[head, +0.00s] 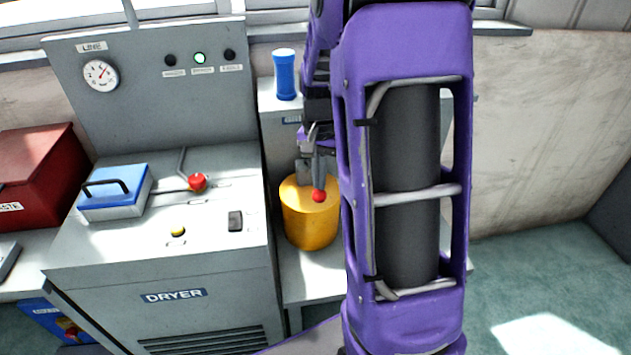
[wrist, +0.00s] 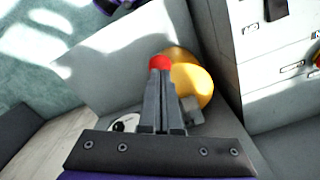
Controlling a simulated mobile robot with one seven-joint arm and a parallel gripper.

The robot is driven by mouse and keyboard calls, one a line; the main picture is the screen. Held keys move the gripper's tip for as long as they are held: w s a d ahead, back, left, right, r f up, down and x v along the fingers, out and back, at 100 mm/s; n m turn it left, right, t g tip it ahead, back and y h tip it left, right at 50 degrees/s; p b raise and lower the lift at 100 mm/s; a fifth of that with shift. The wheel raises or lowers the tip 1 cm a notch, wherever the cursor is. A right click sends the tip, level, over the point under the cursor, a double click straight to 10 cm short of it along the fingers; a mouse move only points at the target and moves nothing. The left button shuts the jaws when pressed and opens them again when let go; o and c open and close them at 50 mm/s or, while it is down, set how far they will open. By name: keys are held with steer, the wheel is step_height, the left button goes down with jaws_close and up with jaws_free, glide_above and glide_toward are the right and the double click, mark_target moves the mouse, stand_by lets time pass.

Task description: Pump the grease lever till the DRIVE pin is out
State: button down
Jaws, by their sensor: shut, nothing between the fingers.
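The yellow grease pot (head: 308,226) stands on a low grey surface to the right of the dryer cabinet. A red knob (head: 319,196), seemingly the grease lever's end, shows at its top front. My gripper (head: 318,180) is shut and empty, pointing down just above the knob. In the wrist view the shut fingertips (wrist: 159,72) are right at the red knob (wrist: 159,61), with the yellow pot (wrist: 192,86) beside and behind; I cannot tell whether they touch. Most of the lever is hidden by the fingers. I cannot make out the DRIVE pin.
The dryer cabinet (head: 160,270) has a red-knobbed lever (head: 197,182), a blue lidded box (head: 115,192), a yellow button (head: 177,231) and a LINE gauge (head: 101,76). One green lamp (head: 200,58) is lit. A blue cylinder (head: 285,75) stands behind the pot. Floor at right is clear.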

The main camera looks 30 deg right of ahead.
mark_target(319, 198)
steer(key=shift+w+d+f+b, duration=0.1)
steer(key=shift+w+f+b, duration=0.1)
steer(key=shift+f+b, duration=1.3)
steer(key=shift+w+f+b, duration=0.15)
steer(key=shift+f+b, duration=0.55)
steer(key=shift+f, duration=1.5)
steer(key=shift+s+r+p, duration=0.2)
steer(key=shift+r+p, duration=1.5)
steer(key=shift+r, duration=0.45)
steer(key=shift+s+r+p, duration=0.2)
steer(key=shift+r+p, duration=1.45)
steer(key=shift+r, duration=0.45)
steer(key=shift+w+f+b, duration=0.2)
steer(key=shift+f+b, duration=1.25)
steer(key=shift+f, duration=0.7)
steer(key=shift+w+f+b, duration=0.2)
steer(key=shift+f+b, duration=1.2)
steer(key=shift+f, duration=0.7)
steer(key=shift+r, duration=0.2)
steer(key=shift+s+r+p, duration=0.2)
steer(key=shift+r+p, duration=1.5)
steer(key=shift+r, duration=0.35)
steer(key=shift+s+r+p, duration=0.2)
steer(key=shift+r+p, duration=1.45)
steer(key=shift+r, duration=0.35)
